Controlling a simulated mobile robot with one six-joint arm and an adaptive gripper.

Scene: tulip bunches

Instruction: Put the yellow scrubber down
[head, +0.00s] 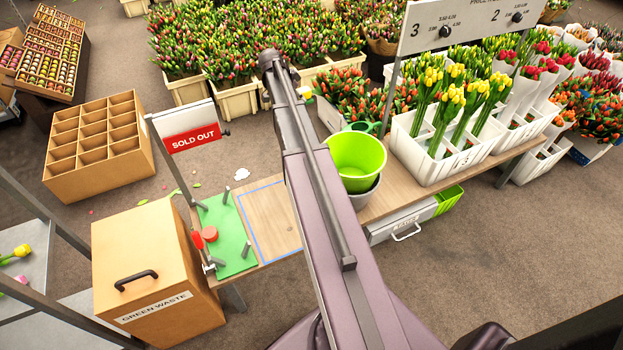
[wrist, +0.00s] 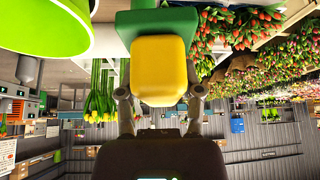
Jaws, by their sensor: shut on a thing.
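The yellow scrubber (wrist: 160,70) is a rounded yellow block in the middle of the wrist view. My gripper (wrist: 159,103) is shut on it, with a finger on each side. A green shape (wrist: 155,28) shows right against its far end; I cannot tell whether it is part of the scrubber. The wooden bench (head: 392,202) runs under and beside my arm.
A lime bucket (head: 357,155) sits in a grey one right of my arm; it also fills the wrist view's upper left (wrist: 45,25). White tulip crates (head: 440,160) stand further right. Left are a blue-outlined clear area (head: 268,222), a green board (head: 228,240) with pegs, and a green-waste box (head: 150,255).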

